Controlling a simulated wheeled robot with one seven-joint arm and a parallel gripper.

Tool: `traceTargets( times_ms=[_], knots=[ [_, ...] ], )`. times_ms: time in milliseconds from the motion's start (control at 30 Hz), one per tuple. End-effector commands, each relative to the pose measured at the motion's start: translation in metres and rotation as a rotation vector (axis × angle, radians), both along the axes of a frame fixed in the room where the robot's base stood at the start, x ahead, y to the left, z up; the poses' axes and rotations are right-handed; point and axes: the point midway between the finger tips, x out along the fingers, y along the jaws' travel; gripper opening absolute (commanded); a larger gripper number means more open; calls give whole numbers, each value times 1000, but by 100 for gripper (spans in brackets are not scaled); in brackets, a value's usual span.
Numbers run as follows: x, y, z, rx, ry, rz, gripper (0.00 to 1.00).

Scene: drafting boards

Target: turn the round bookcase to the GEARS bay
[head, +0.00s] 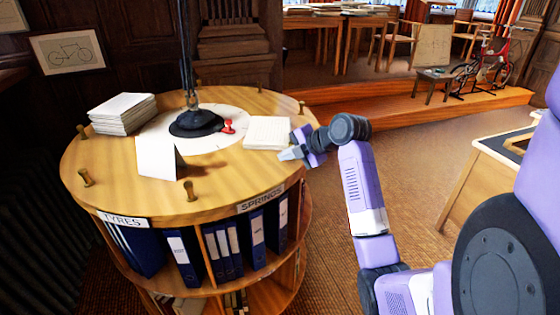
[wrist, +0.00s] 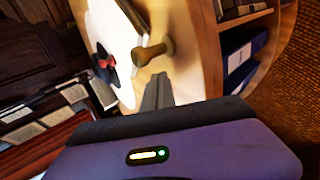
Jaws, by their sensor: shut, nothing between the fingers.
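The round bookcase (head: 240,178) stands at left, with a wooden top and shelves of blue binders below. Its front bays carry the labels TYRES (head: 123,220) and SPRINGS (head: 261,200); no GEARS label shows. Several short wooden pegs stand around the rim, one at the front (head: 190,190) and one at the right (head: 301,107). My gripper (head: 284,154) is shut and empty at the right edge of the top. In the wrist view, the shut fingertips (wrist: 157,80) point toward a peg (wrist: 153,50); I cannot tell whether they touch it.
On the top are a paper stack (head: 122,112), a folded white card (head: 158,158), a pad (head: 268,133) and a black lamp base (head: 197,123) with a small red item (head: 228,127). A wooden desk (head: 500,148) is at right. Carpet between is clear.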

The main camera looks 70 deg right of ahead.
Motion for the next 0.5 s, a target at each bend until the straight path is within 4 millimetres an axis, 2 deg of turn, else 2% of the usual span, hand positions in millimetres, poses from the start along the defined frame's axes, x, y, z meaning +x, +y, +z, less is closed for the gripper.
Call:
traceTargets(
  times_ms=[300, 500],
  knots=[
    [0, -1, 0, 1, 1, 4, 0],
    [-4, -19, -3, 1, 2, 23, 0]
  ],
)
